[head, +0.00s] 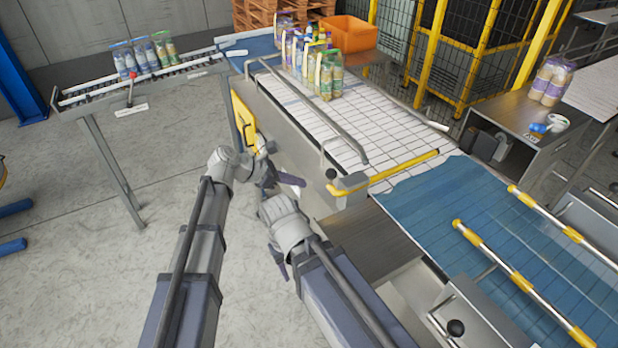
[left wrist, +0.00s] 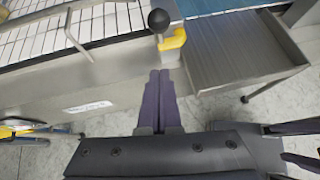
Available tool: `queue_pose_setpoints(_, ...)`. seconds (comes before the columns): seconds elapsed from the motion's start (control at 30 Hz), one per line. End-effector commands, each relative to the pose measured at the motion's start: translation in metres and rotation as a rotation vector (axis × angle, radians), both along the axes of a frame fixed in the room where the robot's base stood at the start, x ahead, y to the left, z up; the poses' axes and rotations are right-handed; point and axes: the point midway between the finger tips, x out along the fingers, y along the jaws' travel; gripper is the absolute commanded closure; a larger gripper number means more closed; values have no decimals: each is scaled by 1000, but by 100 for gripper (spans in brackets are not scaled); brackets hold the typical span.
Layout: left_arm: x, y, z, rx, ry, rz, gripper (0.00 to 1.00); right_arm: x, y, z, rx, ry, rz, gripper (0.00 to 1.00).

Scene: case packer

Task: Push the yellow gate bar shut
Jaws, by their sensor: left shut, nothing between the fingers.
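The yellow gate bar (head: 400,170) lies slantwise across the near end of the white belt. Its yellow pivot bracket (head: 348,184) and black ball knob (head: 331,173) are at the belt's left side. The left wrist view shows the bracket (left wrist: 174,39) and knob (left wrist: 158,20) just beyond my fingertips; the bar's length is out of that view. My left gripper (head: 298,181) is shut and empty, left of the knob and apart from it; its closed fingers (left wrist: 160,76) point toward the bracket. My right gripper (left wrist: 276,143) has its fingers apart, near my left one.
Bottles (head: 318,65) stand farther up the white belt (head: 345,115). A bent metal guide rail (head: 310,107) runs along its left side. A blue belt (head: 430,205) and a metal shelf (head: 370,242) lie on the near side.

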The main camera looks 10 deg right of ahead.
Motion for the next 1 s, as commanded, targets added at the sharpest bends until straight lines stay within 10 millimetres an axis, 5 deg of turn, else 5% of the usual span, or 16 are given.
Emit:
queue_pose_setpoints(0.1,-4,23,25,0,0,2,100,0,0,25,0,1,1,50)
queue_pose_setpoints(0.4,-9,57,46,2,0,0,100,-1,0,47,-1,2,4,50)
queue_pose_setpoints(1.0,-21,74,38,71,-79,-62,100,-1,0,48,0,2,5,50)
